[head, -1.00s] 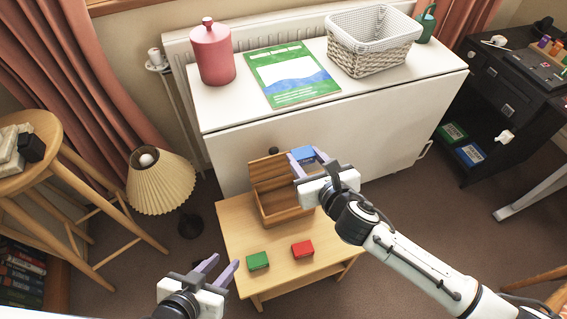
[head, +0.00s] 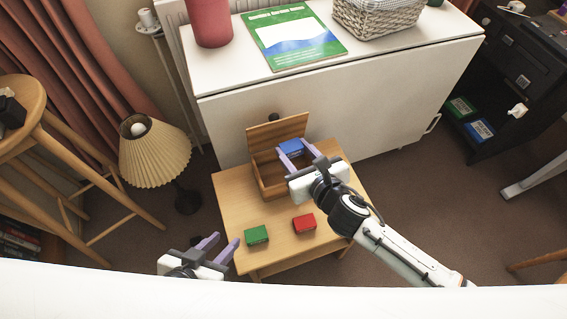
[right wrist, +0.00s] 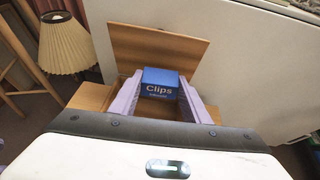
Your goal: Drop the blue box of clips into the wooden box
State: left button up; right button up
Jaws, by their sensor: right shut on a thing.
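The blue box of clips (head: 291,147) is held between the fingers of my right gripper (head: 296,156). In the right wrist view the blue box (right wrist: 160,83) shows the word "Clips" between the two purple fingers (right wrist: 160,97). The wooden box (head: 266,179) stands on the small wooden table with its lid (head: 276,133) raised at the back. The blue box is over the wooden box's opening; its exact height above it is hard to tell. My left gripper (head: 222,248) is open and empty at the table's front left.
A green box (head: 256,235) and a red box (head: 304,223) lie on the small table (head: 232,211) in front of the wooden box. A lamp (head: 155,155) stands to the left. A white cabinet (head: 350,110) is behind the table.

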jog(key=o, duration=1.1)
jog(key=shift+s, duration=0.1)
jog(key=shift+s+d+r, duration=0.2)
jog(key=shift+s, duration=0.1)
jog(key=p+v, duration=0.2)
jog(key=v, duration=0.7)
jog(key=shift+s+d+p, duration=0.1)
jog(key=shift+s+p, duration=0.05)
jog(key=shift+p, duration=0.15)
jog(key=shift+r, duration=0.1)
